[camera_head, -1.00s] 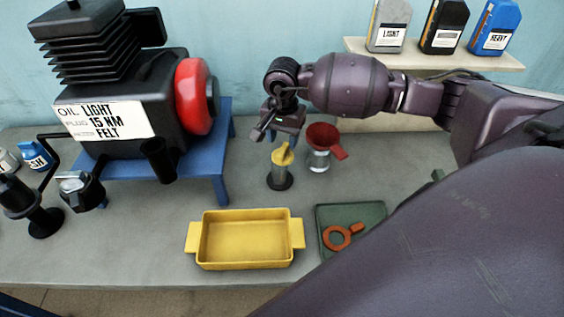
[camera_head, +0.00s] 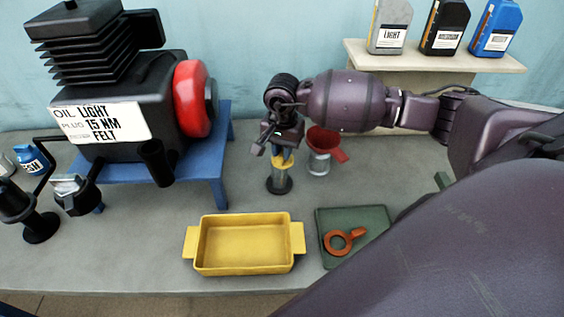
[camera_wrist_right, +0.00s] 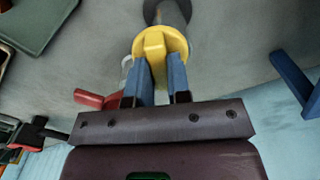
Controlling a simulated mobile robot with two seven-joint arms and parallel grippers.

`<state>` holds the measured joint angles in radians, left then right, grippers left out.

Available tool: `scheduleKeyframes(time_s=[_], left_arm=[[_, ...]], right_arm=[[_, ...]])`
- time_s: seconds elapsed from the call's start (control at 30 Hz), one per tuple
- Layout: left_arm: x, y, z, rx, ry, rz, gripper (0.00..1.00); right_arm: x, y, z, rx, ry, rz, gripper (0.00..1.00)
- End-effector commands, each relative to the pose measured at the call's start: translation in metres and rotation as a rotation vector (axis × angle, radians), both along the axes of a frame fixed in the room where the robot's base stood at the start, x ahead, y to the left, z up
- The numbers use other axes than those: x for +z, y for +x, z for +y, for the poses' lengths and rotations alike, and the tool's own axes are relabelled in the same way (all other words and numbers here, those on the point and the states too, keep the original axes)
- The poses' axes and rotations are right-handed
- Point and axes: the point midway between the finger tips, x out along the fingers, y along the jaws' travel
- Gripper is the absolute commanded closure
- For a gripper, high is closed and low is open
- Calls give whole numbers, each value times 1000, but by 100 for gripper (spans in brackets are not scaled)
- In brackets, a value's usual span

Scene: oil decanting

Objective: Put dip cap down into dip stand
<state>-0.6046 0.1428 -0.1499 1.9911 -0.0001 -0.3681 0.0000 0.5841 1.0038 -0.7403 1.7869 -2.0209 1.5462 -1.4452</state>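The yellow dip cap (camera_head: 283,163) sits upright at the top of the dark dip stand (camera_head: 279,184), a slim post on a round base. In the right wrist view the cap (camera_wrist_right: 154,43) shows its round rim and raised tab, with part of the stand (camera_wrist_right: 172,12) behind it. My right gripper (camera_head: 283,153) is down at the cap; its blue fingers (camera_wrist_right: 160,75) lie close against both sides of the tab and look shut on it. The cap's lower part inside the stand is hidden. My left gripper is not in view.
A red funnel (camera_head: 324,140) on a clear jar stands close right of the stand. A yellow tray (camera_head: 245,269) and a green mat (camera_head: 375,222) with an orange ring tool (camera_head: 339,243) lie in front. The engine on its blue bench (camera_head: 222,185) is left.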

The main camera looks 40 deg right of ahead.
Motion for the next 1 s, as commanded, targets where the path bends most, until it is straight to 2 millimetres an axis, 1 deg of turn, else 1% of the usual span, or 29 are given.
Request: scheduleKeyframes(time_s=[0.03,0.07,0.1,0.27,1.0], left_arm=[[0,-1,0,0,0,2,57],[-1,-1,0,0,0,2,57],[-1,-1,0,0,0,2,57],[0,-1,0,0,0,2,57],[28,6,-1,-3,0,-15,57]], right_arm=[[0,0,0,0,0,0,94],[0,0,0,0,0,0,99],[0,0,0,0,0,0,100],[2,0,0,0,-1,-1,100],[55,0,0,1,0,-1,100]])
